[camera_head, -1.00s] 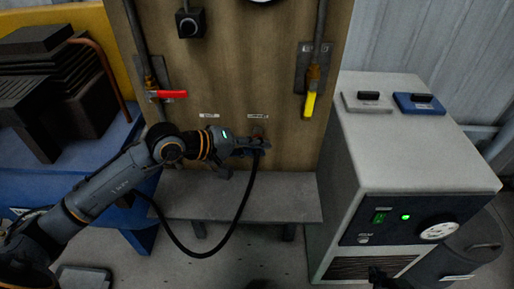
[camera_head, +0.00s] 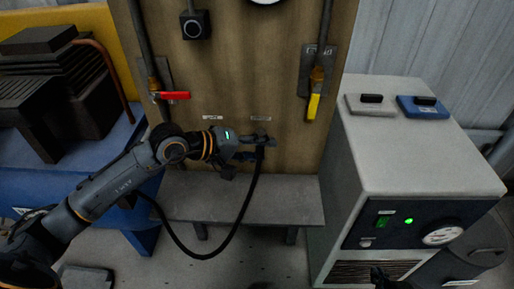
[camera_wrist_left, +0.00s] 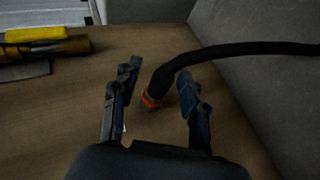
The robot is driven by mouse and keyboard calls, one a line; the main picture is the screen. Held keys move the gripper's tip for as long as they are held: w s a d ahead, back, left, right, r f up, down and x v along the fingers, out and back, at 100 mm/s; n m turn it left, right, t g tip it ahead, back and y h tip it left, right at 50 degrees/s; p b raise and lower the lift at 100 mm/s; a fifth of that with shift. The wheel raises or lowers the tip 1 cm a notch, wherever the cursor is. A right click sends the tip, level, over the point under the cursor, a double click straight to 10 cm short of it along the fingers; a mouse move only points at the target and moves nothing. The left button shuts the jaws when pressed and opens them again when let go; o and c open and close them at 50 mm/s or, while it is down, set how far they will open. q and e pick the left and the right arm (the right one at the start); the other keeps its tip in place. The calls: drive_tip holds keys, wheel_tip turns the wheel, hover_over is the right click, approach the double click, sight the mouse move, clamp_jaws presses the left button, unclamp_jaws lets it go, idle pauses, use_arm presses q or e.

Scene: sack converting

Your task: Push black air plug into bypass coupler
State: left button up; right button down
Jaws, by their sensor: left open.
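The black air plug is on the end of a black hose (camera_head: 242,212) that loops down in front of the wooden board. In the left wrist view the hose end (camera_wrist_left: 160,82) meets an orange-red ring (camera_wrist_left: 151,100) at the board. This ring looks like the bypass coupler; the joint itself is small and dark. My left gripper (camera_head: 266,143) is at the board, open, with its fingers (camera_wrist_left: 158,74) on either side of the hose end and apart from it. My right gripper (camera_head: 384,277) shows only as a dark tip at the bottom edge; its jaws are unclear.
A red-handled valve (camera_head: 174,96) and a yellow-handled valve (camera_head: 314,104) are on the board (camera_head: 235,70). A grey bench (camera_head: 290,205) stands below. A grey cabinet (camera_head: 410,150) with a gauge is at the right. A black machine on a blue base (camera_head: 100,160) is at the left.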

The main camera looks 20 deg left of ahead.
use_arm(q)
drive_tip(key=v, duration=1.2)
drive_tip(key=shift+w+a, duration=0.1)
